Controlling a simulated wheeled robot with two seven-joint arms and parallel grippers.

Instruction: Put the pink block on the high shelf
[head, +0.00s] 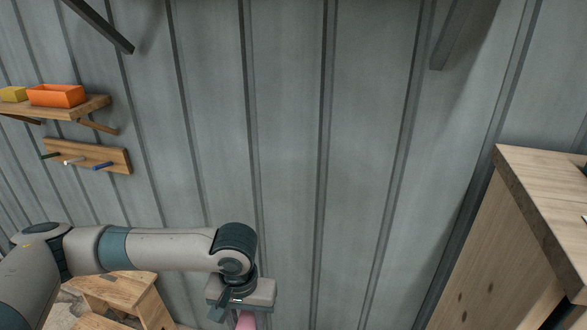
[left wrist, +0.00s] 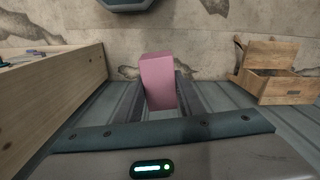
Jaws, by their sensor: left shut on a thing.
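The pink block (left wrist: 158,80) is upright in the left wrist view, held between the two fingers of my left gripper (left wrist: 160,98), which is shut on it. In the head view only a small pink part of the block (head: 246,321) shows at the bottom edge, under my left gripper (head: 240,305). The gripper points down in front of the grey wall. Two dark slanted brackets, left (head: 100,25) and right (head: 458,35), show at the top of the head view. Any board above them is out of frame. My right gripper is not in view.
A small wooden wall shelf (head: 95,106) at left carries an orange bin (head: 56,95) and a yellow one (head: 14,94). A peg rack (head: 110,160) hangs below it. A wooden stool (head: 118,287) stands lower left, a wooden bench (head: 480,240) at right. The wall between is clear.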

